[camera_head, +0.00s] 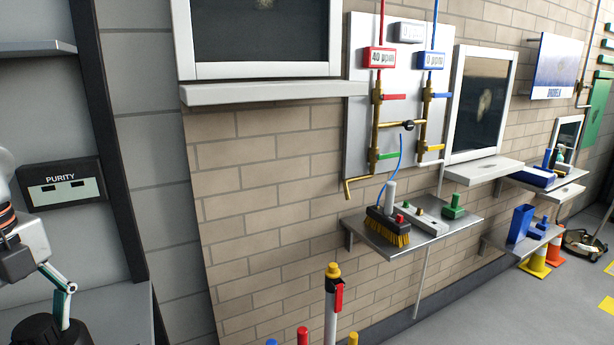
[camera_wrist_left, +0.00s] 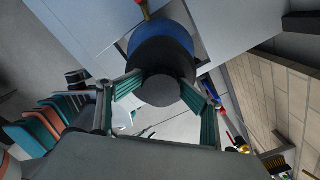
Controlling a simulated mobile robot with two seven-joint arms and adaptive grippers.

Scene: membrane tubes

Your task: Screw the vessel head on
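My left gripper (camera_wrist_left: 161,88) has its two green-padded fingers on either side of a dark round knob, which appears to be part of the vessel head (camera_wrist_left: 162,58). The pads seem to touch the knob from both sides. A wider blue ring (camera_wrist_left: 172,32) shows beyond the dark part; whether the head is seated on a vessel is hidden. In the head view, my left gripper (camera_head: 62,290) comes in at the left edge, its finger reaching down to a black round top (camera_head: 45,330) cut off by the lower edge. My right gripper is not in view.
A purity display (camera_head: 62,184) and a grey counter (camera_head: 115,305) stand by the left arm. A yellow-topped post (camera_head: 332,300) rises at bottom centre. A wall shelf (camera_head: 425,235) holds a brush (camera_head: 388,229).

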